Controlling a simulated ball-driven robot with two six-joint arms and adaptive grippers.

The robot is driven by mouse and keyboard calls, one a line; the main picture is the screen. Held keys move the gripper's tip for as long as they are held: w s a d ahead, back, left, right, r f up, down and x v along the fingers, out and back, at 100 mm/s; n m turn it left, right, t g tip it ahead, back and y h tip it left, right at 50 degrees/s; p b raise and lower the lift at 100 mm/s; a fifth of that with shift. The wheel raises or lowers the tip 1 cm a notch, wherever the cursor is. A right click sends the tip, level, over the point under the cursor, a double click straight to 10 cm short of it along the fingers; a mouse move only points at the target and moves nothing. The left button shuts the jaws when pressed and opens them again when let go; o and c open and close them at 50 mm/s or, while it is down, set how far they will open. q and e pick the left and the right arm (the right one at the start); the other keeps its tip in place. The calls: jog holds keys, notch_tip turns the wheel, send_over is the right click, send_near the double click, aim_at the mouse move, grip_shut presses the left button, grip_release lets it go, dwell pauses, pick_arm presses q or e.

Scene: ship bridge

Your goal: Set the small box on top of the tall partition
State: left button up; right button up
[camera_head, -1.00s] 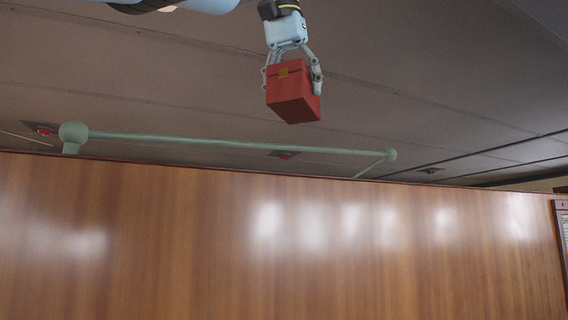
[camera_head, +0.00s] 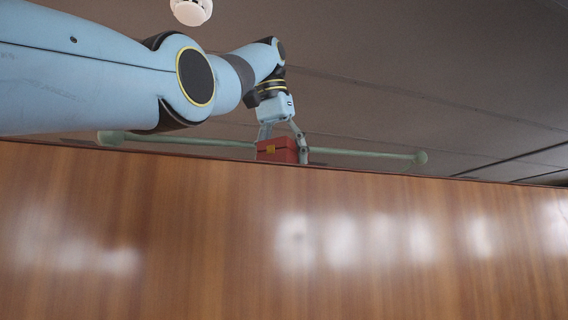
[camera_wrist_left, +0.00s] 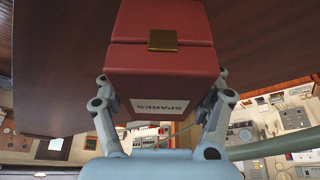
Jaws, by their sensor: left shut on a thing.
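The small red box (camera_head: 281,150) with a brass clasp is held by my left gripper (camera_head: 283,143) at the top edge of the tall wooden partition (camera_head: 300,240). The box's lower end meets or passes behind that edge; I cannot tell whether it rests on the partition. In the left wrist view the box (camera_wrist_left: 160,72) is upside down, with a "SPARES" label, and the fingers of my left gripper (camera_wrist_left: 162,95) are shut on its two sides. My right gripper is not in view.
A pale green rail (camera_head: 365,153) runs behind the partition's top edge, under the dark ceiling (camera_head: 420,60). A white round fitting (camera_head: 191,10) is on the ceiling. The left wrist view shows consoles (camera_wrist_left: 290,118) lower down beyond the partition.

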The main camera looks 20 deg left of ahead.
pick_arm(q)
jog(key=shift+s+r, duration=0.15)
jog(key=shift+f, duration=0.2)
jog(key=o, duration=1.5)
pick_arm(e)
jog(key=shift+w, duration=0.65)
pick_arm(q)
jog(key=shift+r, duration=0.25)
jog(key=p+v, duration=0.3)
jog(key=v, duration=0.9)
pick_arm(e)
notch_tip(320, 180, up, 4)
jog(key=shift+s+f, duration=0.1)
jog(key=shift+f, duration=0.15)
